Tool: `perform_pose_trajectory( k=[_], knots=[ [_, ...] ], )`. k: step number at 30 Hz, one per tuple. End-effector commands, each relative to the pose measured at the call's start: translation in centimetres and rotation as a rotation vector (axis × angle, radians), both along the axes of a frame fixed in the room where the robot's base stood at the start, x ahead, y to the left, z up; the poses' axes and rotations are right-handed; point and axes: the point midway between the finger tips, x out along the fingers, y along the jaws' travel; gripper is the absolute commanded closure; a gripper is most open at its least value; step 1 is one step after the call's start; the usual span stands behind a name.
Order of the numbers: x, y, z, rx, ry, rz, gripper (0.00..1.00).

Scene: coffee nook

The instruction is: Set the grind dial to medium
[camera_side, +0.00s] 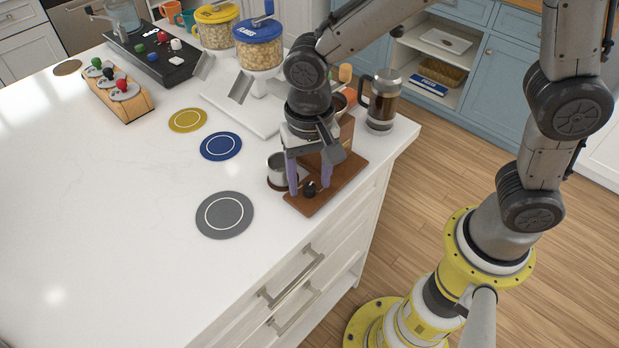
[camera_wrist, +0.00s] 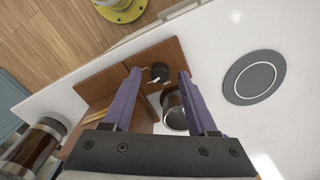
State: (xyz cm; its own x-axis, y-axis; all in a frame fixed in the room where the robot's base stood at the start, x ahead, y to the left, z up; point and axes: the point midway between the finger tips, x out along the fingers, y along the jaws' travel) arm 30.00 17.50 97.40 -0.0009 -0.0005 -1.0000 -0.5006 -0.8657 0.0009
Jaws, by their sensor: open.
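The grind dial (camera_side: 309,188) is a small black knob low on the front of the brown wooden grinder base (camera_side: 340,185). In the wrist view the black dial (camera_wrist: 159,73) shows between the fingertips, with small pale marks beside it. My gripper (camera_side: 308,184) points down over the base, with purple fingers. In the wrist view the gripper (camera_wrist: 160,75) is open, its fingers on either side of the dial with a gap to each. I cannot tell whether the fingertips are level with the dial. The dial's setting is too small to read for certain.
A metal cup (camera_side: 277,172) stands close to the left finger. A French press (camera_side: 382,100) stands behind the grinder near the counter's edge. Grey (camera_side: 224,215), blue (camera_side: 221,146) and yellow (camera_side: 188,120) round mats lie to the left. The front-left counter is clear.

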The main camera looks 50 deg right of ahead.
Motion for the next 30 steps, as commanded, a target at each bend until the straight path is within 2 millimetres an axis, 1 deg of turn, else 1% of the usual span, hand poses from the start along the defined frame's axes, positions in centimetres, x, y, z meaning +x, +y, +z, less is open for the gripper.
perform_pose_trajectory(
  k=[3,11,12,14,18,20,21,28,30],
  knots=[
    [-0.01,-0.01,-0.56,0.000,0.000,0.000,0.42],
    [0.00,0.00,-0.67,0.001,-0.001,0.000,0.42],
    [0.00,0.00,-0.66,0.001,-0.001,0.000,0.45],
    [0.00,0.00,-0.66,0.001,-0.001,0.000,0.56],
    [0.01,-0.01,-0.64,0.000,-0.001,0.000,0.81],
    [0.01,-0.01,-0.64,0.000,-0.001,0.000,0.92],
    [0.01,-0.01,-0.63,0.000,-0.001,0.000,0.99],
    [0.01,-0.01,-0.61,0.000,-0.001,0.004,1.00],
    [0.01,0.00,-0.59,0.000,-0.001,0.029,1.00]
  ],
)
